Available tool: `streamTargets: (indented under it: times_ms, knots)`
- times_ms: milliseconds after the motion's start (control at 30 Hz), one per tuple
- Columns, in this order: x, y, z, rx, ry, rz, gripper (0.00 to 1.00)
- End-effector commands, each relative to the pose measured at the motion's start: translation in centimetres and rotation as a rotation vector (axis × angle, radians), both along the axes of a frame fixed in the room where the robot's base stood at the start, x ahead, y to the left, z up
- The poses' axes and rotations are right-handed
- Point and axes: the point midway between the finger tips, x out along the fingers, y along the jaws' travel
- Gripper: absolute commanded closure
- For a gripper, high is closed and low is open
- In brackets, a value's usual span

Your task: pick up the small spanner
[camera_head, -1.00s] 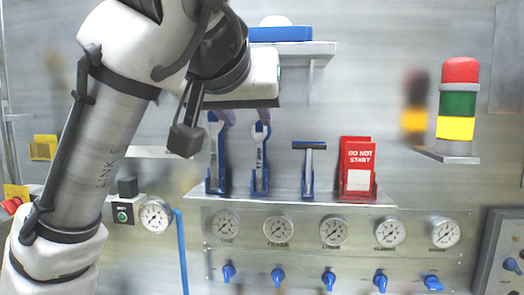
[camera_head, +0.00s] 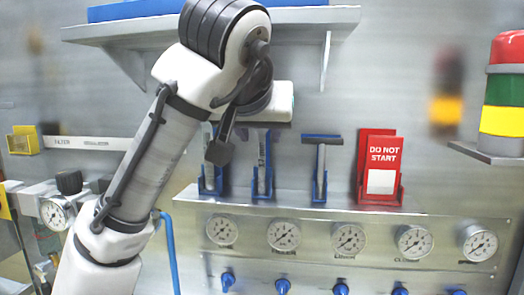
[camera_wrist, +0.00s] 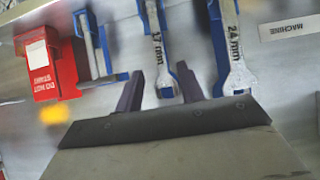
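The small spanner, marked 17 mm (camera_wrist: 157,38), stands upright in a blue holder on the panel ledge. In the head view its lower part (camera_head: 262,165) shows below my gripper's white body. The larger spanner, marked 24 mm (camera_wrist: 233,45), is beside it; in the head view it is mostly hidden behind my arm. My gripper (camera_wrist: 158,68) is open, its two purple fingers apart. In the wrist view the small spanner's end lies between the fingers, and the right finger is near the larger spanner. I cannot tell whether either finger touches a spanner.
Right of the spanners in the head view are a T-shaped tool (camera_head: 320,165) in a blue holder and a red DO NOT START sign (camera_head: 380,165). A shelf (camera_head: 335,22) is above, gauges (camera_head: 284,235) below. A stack light (camera_head: 502,90) stands far right.

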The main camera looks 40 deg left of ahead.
Motion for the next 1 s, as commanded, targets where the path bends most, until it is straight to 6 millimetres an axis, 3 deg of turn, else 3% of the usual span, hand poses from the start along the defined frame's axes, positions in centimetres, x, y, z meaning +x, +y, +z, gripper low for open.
streamTargets:
  times_ms: [433, 767, 1000]
  knots:
    - [3.0, 2.2, -3.3, 0.0, 0.0, 0.001, 0.62]
    - [3.7, 2.5, -3.8, 0.001, -0.001, 0.0, 0.62]
    - [3.7, 2.5, -3.8, 0.001, -0.001, 0.0, 0.92]
